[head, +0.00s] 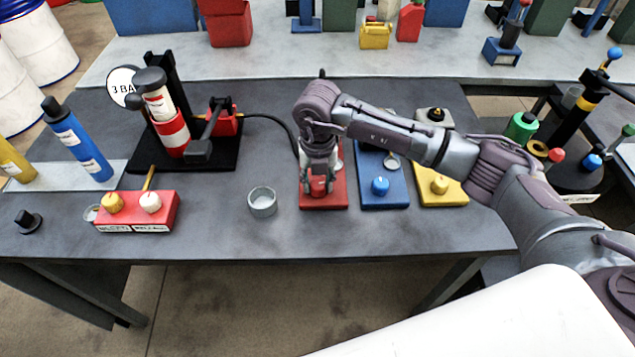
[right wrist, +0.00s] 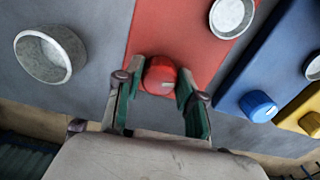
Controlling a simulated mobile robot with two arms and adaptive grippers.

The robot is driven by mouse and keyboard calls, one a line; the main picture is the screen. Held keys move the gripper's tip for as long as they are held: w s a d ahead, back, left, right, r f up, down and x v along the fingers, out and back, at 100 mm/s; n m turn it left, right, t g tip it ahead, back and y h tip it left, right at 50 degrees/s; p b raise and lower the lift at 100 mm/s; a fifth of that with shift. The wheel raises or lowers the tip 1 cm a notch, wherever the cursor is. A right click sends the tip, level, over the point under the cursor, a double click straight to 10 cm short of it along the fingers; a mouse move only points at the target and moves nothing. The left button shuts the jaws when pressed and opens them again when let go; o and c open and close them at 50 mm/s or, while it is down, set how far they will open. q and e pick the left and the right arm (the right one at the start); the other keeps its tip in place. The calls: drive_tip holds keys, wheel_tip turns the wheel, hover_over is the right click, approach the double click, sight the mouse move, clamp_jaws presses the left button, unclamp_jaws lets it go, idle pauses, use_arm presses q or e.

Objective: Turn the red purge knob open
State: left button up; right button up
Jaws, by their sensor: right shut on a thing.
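The red purge knob (right wrist: 160,75) sits on a red panel (head: 325,203) on the dark table. In the right wrist view the knob lies between the two fingers of my right gripper (right wrist: 160,92), at their tips. My right gripper (head: 320,184) reaches down over the red panel in the head view and is shut on the knob. The knob shows only partly there, behind the fingers. My left gripper is not in view.
A blue panel with a blue knob (head: 380,186) and a yellow panel with a yellow knob (head: 439,184) stand close to the right. A small metal cup (head: 262,202) stands to the left. A red box (head: 137,212) with two knobs lies farther left.

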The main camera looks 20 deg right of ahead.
sight(318, 183)
drive_tip(key=shift+m, duration=1.2)
drive_tip(key=o, duration=1.1)
drive_tip(key=shift+o, duration=0.2)
wheel_tip(318, 183, up, 12)
